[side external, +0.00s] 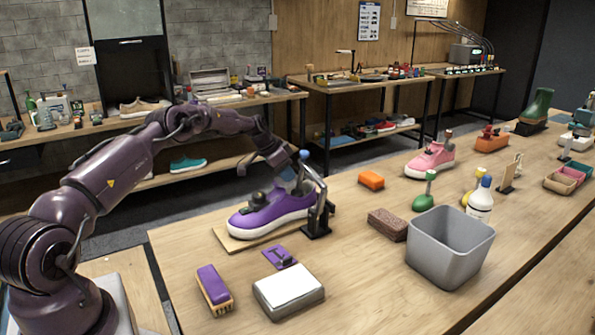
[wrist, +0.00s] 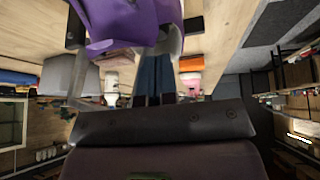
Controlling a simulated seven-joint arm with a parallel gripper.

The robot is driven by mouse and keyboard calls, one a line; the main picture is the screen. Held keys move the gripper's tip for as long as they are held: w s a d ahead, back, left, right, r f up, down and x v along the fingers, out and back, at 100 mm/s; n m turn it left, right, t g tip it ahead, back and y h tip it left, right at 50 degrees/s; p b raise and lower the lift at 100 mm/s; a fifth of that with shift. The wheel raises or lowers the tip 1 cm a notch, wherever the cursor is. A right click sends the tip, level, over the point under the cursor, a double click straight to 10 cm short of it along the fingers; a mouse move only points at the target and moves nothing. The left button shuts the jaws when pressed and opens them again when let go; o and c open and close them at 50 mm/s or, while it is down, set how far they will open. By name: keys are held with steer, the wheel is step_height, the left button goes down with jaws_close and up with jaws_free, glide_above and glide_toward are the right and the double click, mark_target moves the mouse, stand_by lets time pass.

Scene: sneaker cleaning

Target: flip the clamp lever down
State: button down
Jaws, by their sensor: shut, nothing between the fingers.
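A purple sneaker (side external: 268,213) with a white sole sits on a wooden board on the workbench. A dark toggle clamp (side external: 317,222) stands at its right end. The clamp's metal lever (side external: 315,176) points up and leans left, with a blue tip. My gripper (side external: 291,178) is shut and empty, just left of the lever, above the sneaker. I cannot tell whether it touches the lever. In the wrist view, the bluish fingers of my gripper (wrist: 155,75) are together, and the purple sneaker (wrist: 125,20) fills the top. The clamp is hard to make out there.
A grey bin (side external: 450,245), a brown block (side external: 388,224) and an orange block (side external: 371,180) stand right of the clamp. A purple brush (side external: 213,287) and a white pad (side external: 289,289) lie in front. A pink sneaker (side external: 432,160) is farther back.

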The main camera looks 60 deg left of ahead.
steer(key=s+a+r, duration=0.5)
steer(key=s+r, duration=0.1)
steer(key=r, duration=0.3)
steer(key=shift+a+r, duration=0.2)
steer(key=shift+a, duration=0.2)
steer(key=s+d+r+n+g+y, duration=0.1)
steer(key=s+d+r+n+g, duration=0.3)
steer(key=d, duration=0.7)
steer(key=s+d+r+n, duration=0.1)
steer(key=s+d+r, duration=0.3)
steer(key=d, duration=0.6)
steer(key=s+d+r+m+t, duration=0.1)
steer(key=s+d+r+t, duration=0.1)
steer(key=s+d, duration=0.7)
steer(key=s+d+r+m+t, duration=0.1)
steer(key=s+d+r, duration=0.3)
steer(key=s+d, duration=0.4)
steer(key=shift+s+d+m+t+y, duration=0.4)
steer(key=shift+s+m, duration=0.2)
steer(key=shift+s, duration=1.3)
